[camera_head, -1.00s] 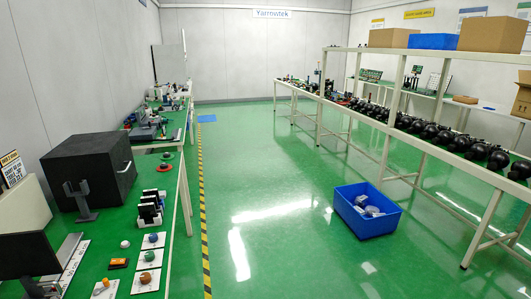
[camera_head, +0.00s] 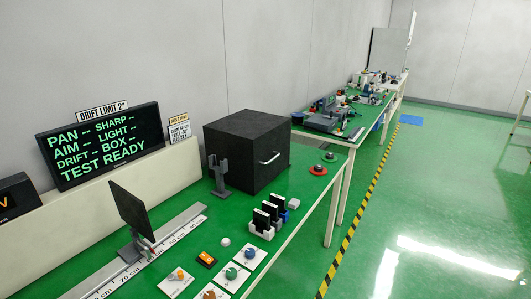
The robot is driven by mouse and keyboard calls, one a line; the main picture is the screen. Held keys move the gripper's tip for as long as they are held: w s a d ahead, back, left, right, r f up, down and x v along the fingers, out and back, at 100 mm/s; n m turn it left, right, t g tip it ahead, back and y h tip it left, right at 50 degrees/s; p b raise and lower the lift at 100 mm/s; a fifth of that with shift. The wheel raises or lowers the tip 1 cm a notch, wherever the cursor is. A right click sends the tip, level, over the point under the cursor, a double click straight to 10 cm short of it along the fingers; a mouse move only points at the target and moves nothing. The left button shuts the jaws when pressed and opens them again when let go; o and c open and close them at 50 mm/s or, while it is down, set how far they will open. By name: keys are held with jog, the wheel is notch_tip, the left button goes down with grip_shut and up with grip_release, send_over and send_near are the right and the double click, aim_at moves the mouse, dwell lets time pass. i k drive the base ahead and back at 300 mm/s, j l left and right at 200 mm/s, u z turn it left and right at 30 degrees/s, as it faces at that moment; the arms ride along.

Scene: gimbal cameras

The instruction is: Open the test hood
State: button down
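The test hood appears to be the black box (camera_head: 245,150) on the green workbench, left of the picture's middle. A light bar handle (camera_head: 270,158) is on its right-hand face. The box looks closed, and its inside is hidden. A dark grey forked stand (camera_head: 219,175) stands just in front of its left side. My gripper is not in view.
A dark panel (camera_head: 128,208) stands on a ruler rail (camera_head: 165,243) at the front left. Small knob plates (camera_head: 233,272) and black items in white holders (camera_head: 268,218) lie before the box. A screen (camera_head: 100,145) reads "TEST READY".

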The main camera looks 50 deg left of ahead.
aim_at(256, 145)
jog(key=i+l+u, duration=0.1)
jog(key=i+u, duration=0.3)
jog(key=i+l+u, duration=0.15)
jog(key=u, duration=0.25)
jog(key=i+l+u, duration=0.5)
jog(key=l+u, duration=0.15)
jog(key=u, duration=0.15)
jog(key=i+l+u, duration=0.2)
jog(key=l+u, duration=0.15)
jog(key=l, duration=0.2)
jog(key=l+u, duration=0.2)
jog(key=l, duration=0.15)
jog(key=i+l+z, duration=0.15)
jog(key=i, duration=0.35)
jog(key=i+l+z, duration=0.1)
jog(key=i+l, duration=0.2)
jog(key=i, duration=0.2)
